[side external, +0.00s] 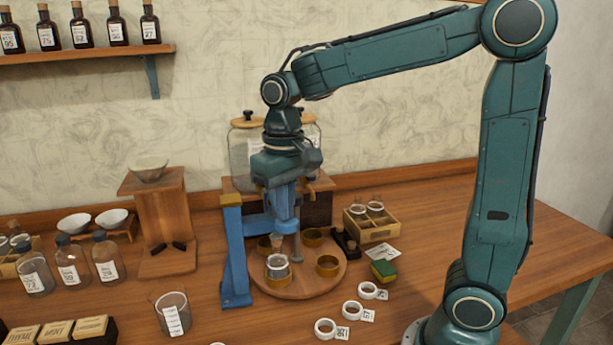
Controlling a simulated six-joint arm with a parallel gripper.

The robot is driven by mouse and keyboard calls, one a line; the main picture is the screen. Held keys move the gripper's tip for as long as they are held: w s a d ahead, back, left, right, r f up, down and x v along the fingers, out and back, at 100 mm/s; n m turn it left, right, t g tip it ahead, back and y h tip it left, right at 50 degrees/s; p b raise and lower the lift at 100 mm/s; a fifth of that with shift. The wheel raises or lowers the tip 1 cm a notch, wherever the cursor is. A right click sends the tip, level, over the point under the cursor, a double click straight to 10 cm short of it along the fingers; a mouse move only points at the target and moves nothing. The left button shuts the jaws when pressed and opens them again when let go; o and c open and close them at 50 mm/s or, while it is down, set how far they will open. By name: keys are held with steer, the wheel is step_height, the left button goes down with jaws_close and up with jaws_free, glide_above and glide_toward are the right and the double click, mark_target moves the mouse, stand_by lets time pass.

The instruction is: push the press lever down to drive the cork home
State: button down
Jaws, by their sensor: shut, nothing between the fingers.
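The blue press (235,255) stands beside a round wooden turntable (305,288), its arm reaching right over it. My gripper (287,178) points down at the top of the press head (284,205). Its fingers are hard to make out against the blue; it looks shut and empty. I cannot tell whether it touches the press. The lever is not clearly distinguishable, being mostly behind my gripper. A small glass bottle (277,267) sits upright in a brass cup on the turntable, under the head. A tan cork (277,242) appears just above it; how deep it sits is unclear.
Empty brass cups (327,265) share the turntable. A large glass jar (243,155) stands close behind my gripper. A glass beaker (173,312) stands front left.

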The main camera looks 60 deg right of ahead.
steer(key=shift+a, duration=0.1)
stand_by(0.6)
steer(key=shift+s+f, duration=0.1)
steer(key=shift+f, duration=1.05)
steer(key=shift+r, duration=0.1)
stand_by(0.6)
step_height(320, 180, up, 10)
stand_by(1.0)
